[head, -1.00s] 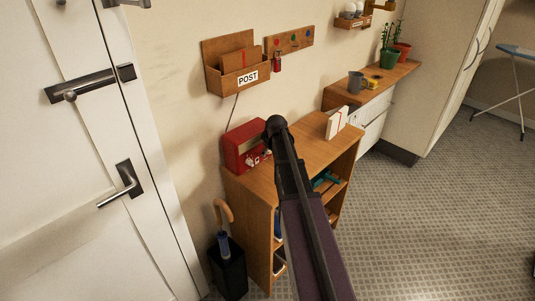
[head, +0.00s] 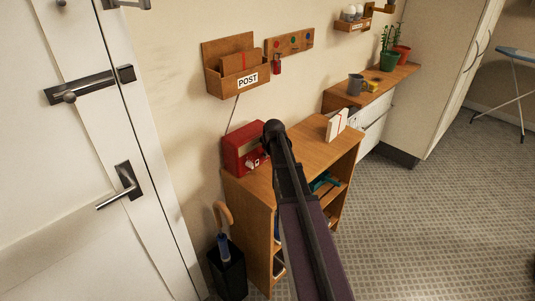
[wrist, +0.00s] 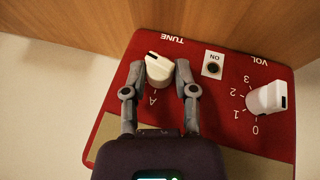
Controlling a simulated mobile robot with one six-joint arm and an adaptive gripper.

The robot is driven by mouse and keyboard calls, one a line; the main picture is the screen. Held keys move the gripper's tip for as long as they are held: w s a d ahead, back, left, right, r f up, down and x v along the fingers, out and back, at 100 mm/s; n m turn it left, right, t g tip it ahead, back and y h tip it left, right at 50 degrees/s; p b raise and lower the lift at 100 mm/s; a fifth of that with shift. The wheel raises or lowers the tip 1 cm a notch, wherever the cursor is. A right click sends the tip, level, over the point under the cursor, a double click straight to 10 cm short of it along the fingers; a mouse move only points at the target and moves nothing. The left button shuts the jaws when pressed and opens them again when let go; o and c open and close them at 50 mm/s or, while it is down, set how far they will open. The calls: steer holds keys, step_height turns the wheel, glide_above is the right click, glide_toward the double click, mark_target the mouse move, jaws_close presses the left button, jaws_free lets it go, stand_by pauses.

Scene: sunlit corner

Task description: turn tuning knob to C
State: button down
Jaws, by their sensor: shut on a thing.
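The red radio (head: 241,151) stands on the left end of the wooden shelf unit's top. In the wrist view its red panel (wrist: 213,115) carries a white tuning knob (wrist: 159,68) beside the word TUNE. A black mark sits at the knob's upper-left end. The letter A shows below the knob; other tuning letters are hidden or out of view. My gripper (wrist: 160,72) has its two grey fingers on either side of the knob and is shut on it. In the head view my arm reaches close to the radio and the fingers cannot be made out.
A white volume knob (wrist: 266,98) and an ON button (wrist: 213,68) lie right of the tuning knob. The shelf unit (head: 300,157) also holds a white card-like item (head: 336,125). A post box (head: 235,84) hangs above. An umbrella stand (head: 229,274) stands at the left.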

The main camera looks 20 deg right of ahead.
steer(key=shift+a+f+t+h+b, duration=0.1)
steer(key=shift+t+h+b, duration=0.2)
steer(key=shift+h, duration=0.3)
steer(key=shift+c, duration=2.1)
jaws_free()
steer(key=shift+r, duration=0.2)
step_height(320, 180, up, 9)
steer(key=p, duration=0.9)
steer(key=shift+r+p, duration=0.45)
steer(key=shift+p, duration=0.2)
